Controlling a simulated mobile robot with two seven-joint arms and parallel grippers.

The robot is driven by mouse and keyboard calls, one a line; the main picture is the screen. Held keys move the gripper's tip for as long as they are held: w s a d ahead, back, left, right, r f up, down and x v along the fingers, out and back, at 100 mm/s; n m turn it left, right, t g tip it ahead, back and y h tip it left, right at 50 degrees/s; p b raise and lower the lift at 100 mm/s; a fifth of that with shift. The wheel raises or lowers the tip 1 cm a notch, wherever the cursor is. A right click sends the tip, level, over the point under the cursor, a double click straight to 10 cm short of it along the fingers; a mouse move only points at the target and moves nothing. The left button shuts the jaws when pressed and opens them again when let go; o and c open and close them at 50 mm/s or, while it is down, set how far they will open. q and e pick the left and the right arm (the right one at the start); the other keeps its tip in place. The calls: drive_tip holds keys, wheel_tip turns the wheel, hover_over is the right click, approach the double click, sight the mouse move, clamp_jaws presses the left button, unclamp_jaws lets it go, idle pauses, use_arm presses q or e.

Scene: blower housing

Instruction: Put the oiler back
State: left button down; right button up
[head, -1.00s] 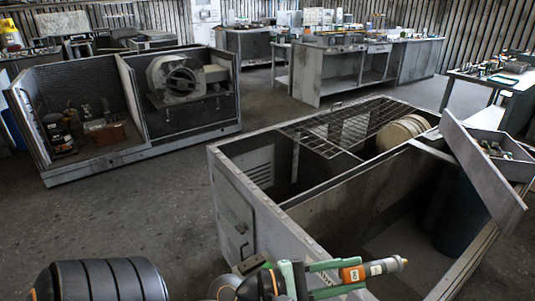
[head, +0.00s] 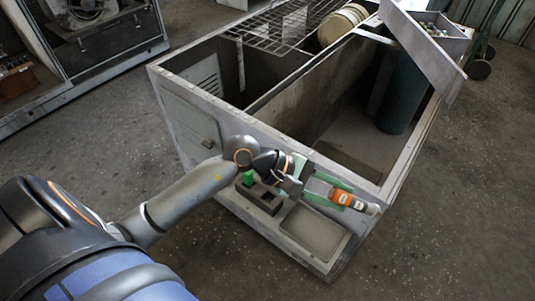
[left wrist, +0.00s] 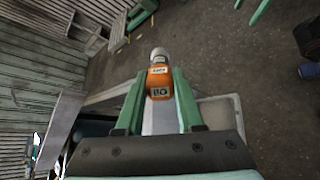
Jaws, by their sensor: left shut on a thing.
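The oiler (head: 352,198) is a slim bottle with an orange band and a pale tip. My left gripper (head: 338,196) is shut on it, with a green finger on each side. The oiler lies tilted nearly sideways, tip to the right, in front of the housing's near wall. In the left wrist view the orange oiler (left wrist: 159,82), lettered "Oil", sits between the green fingers (left wrist: 158,102), its tip pointing away. My right gripper cannot be made out in either view.
The grey housing (head: 190,122) is open-topped, with a front ledge below the gripper. The ledge bears a dark holder (head: 262,197), a green item (head: 248,178) and a shallow empty tray (head: 313,232). A dark blue-green cylinder (head: 400,100) stands inside.

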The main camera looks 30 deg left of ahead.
use_arm(q)
drive_tip(key=w+a+f+m+g+y+b, duration=0.1)
drive_tip(key=w+a+f+m+g+y, duration=0.35)
drive_tip(key=f+m+g+y, duration=0.35)
drive_tip(key=w+a+n+t+y+b, duration=0.1)
drive_tip(key=w+a+n+t+y, duration=0.15)
drive_tip(key=a, duration=1.45)
wheel_tip(320, 180, down, 9)
drive_tip(key=b, duration=0.5)
drive_tip(key=shift+d+r+y, duration=0.15)
drive_tip(key=shift+d+y, duration=0.1)
drive_tip(key=shift+y, duration=0.1)
drive_tip(key=shift+m, duration=0.25)
drive_tip(key=shift+b, duration=0.45)
